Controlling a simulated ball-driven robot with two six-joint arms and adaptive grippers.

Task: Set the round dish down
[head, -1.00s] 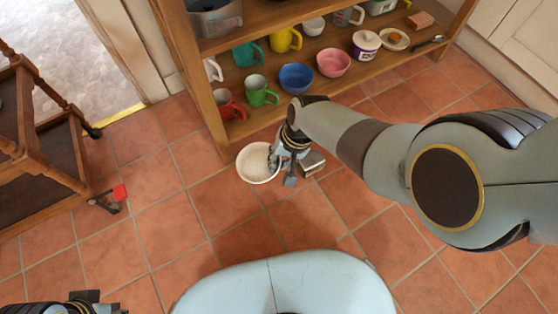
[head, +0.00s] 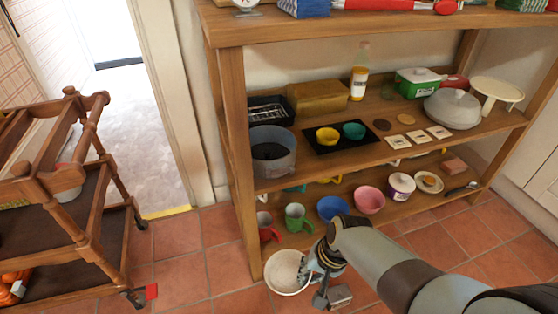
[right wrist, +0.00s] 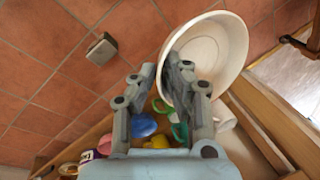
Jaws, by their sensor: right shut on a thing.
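The round dish is a cream-white bowl (head: 287,272) in front of the left end of the wooden shelf unit, over the tiled floor. My right gripper (head: 312,268) is at its right side and shut on its rim. In the right wrist view the dish (right wrist: 222,50) appears tilted, with one finger of the gripper (right wrist: 164,68) inside the rim and the other outside. I cannot tell whether its base touches the floor. My left gripper is out of view.
The middle shelf (head: 375,150) is crowded. A small grey box-like thing (right wrist: 101,49) lies near the gripper. A wooden trolley (head: 75,220) stands left, with open floor between.

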